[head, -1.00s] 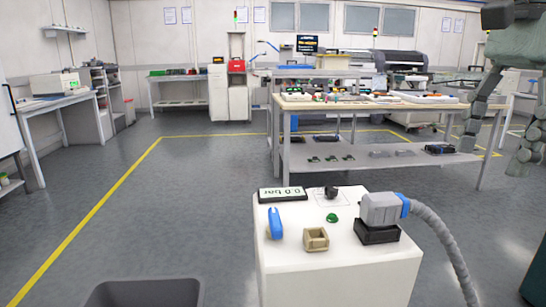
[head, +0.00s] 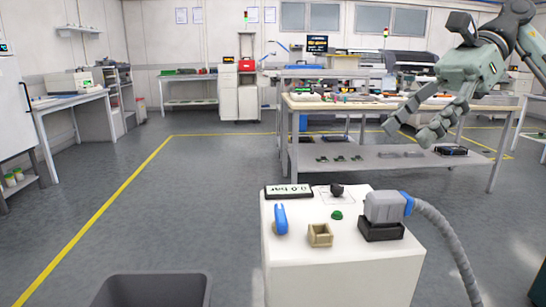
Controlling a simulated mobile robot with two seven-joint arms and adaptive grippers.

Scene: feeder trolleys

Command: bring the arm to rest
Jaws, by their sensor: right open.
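My right gripper (head: 411,128) hangs at the upper right of the head view, in front of the long work table (head: 470,104). Its fingers are spread apart and nothing is between them. It is above and to the right of the white pedestal (head: 340,270), clear of everything on it. My left gripper is not in view.
The pedestal carries a pressure display (head: 289,191), a blue-handled item (head: 280,219), a tan block (head: 320,235), a green button (head: 337,215) and a grey connector (head: 384,207) with a hose (head: 445,235). A dark bin (head: 150,288) stands at lower left. The floor at left is open.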

